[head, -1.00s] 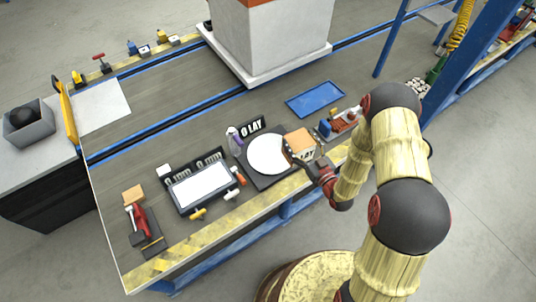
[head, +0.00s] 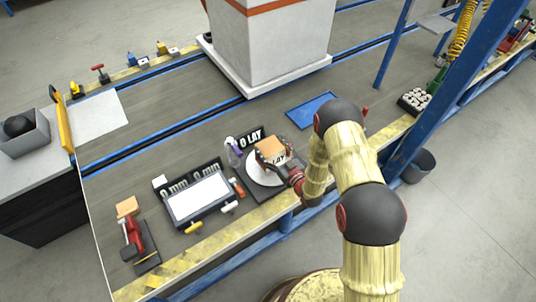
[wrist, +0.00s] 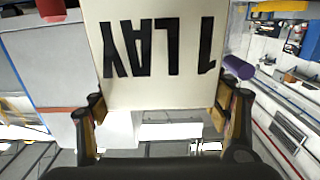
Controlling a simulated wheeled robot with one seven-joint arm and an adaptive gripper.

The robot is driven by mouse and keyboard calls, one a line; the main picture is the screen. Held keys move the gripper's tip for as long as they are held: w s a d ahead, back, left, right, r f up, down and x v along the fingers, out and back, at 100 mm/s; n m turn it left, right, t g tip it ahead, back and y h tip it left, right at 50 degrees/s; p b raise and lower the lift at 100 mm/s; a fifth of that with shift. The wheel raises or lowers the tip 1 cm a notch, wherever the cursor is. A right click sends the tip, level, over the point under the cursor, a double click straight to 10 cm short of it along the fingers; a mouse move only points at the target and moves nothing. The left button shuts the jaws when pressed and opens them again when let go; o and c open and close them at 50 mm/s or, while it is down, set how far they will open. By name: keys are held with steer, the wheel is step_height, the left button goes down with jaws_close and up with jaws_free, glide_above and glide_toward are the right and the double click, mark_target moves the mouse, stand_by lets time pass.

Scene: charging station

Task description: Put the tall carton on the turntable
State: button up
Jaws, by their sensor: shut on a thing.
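The carton (head: 270,146) has an orange-brown top and a pale side with black lettering. Its lettered face (wrist: 155,50) fills the upper middle of the wrist view, reading "1 LAY" upside down. My gripper (head: 279,161) is shut on the carton, with one finger on each side, also seen in the wrist view (wrist: 160,98). The turntable (head: 253,174) is a white disc on a dark square base. In the head view the carton overlaps the disc and appears upright over it. Whether its underside touches the disc is hidden.
A blue tray (head: 312,109) lies behind right. A large white column (head: 272,45) stands at the back.

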steer(key=shift+w+a+f, duration=0.25)
steer(key=shift+f, duration=0.05)
steer(key=shift+w+a+f+b, duration=0.1)
steer(key=shift+f+b, duration=0.45)
steer(key=shift+f, duration=0.35)
steer(key=shift+w+a+f+b, duration=0.1)
steer(key=shift+f+b, duration=0.4)
steer(key=shift+f, duration=0.4)
steer(key=shift+f, duration=0.2)
steer(key=o, duration=1.9)
steer(key=shift+s, duration=0.1)
steer(key=shift+o, duration=0.3)
